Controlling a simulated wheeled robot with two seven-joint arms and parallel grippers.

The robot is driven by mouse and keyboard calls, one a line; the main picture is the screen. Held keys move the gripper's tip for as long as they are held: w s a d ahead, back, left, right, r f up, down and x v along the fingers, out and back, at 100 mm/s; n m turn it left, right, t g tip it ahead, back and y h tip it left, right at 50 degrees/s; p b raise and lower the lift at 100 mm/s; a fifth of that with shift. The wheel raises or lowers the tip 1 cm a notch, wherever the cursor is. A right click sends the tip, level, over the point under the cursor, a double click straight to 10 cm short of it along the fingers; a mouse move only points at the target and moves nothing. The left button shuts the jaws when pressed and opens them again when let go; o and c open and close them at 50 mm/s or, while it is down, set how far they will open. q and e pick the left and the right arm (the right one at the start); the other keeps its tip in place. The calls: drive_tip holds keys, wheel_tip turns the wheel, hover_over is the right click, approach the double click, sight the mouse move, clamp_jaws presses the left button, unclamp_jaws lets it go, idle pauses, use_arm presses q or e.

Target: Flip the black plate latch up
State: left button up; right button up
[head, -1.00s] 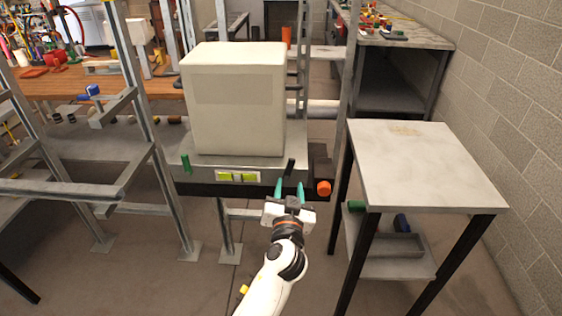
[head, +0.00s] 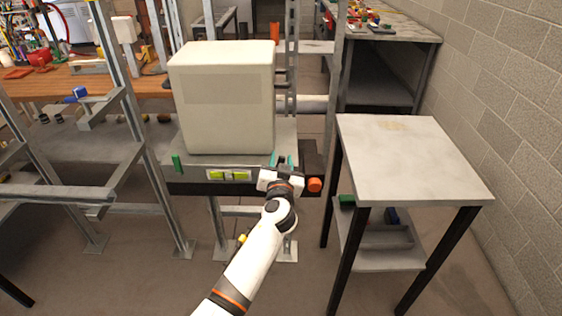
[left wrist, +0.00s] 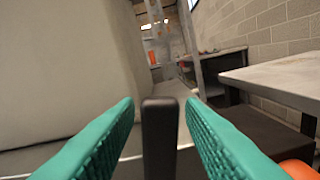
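The black plate latch (left wrist: 160,138) stands upright between the two teal fingers of my left gripper (left wrist: 160,120) in the left wrist view. A narrow gap shows on each side of it, so the fingers are around it and apart from it. In the head view my left gripper (head: 282,160) is at the right front of the grey base under the big white box (head: 222,98). The latch (head: 282,161) is small there and partly hidden by the gripper. My right gripper is in neither view.
A green latch (head: 178,163) stands at the base's left front, with yellow-green panels (head: 228,175) beside it. An orange knob (head: 314,184) is just right of my gripper. A side table (head: 410,160) stands to the right. Metal rack posts (head: 120,90) rise on the left.

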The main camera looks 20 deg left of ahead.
use_arm(q)
clamp_jaws()
drive_tip(key=b, duration=0.1)
drive_tip(key=n+b, duration=0.1)
drive_tip(key=shift+s+a+f+n+b, duration=0.1)
drive_tip(key=shift+a+f+n+b, duration=0.15)
drive_tip(key=shift+n+b, duration=0.1)
drive_tip(key=shift+a+n+b, duration=0.15)
drive_tip(key=shift+n+b, duration=0.2)
drive_tip(key=shift+b, duration=0.05)
drive_tip(key=shift+s+a+r+n, duration=0.15)
drive_tip(key=shift+r+n, duration=0.1)
drive_tip(key=shift+n, duration=0.15)
drive_tip(key=shift+o, duration=0.9)
unclamp_jaws()
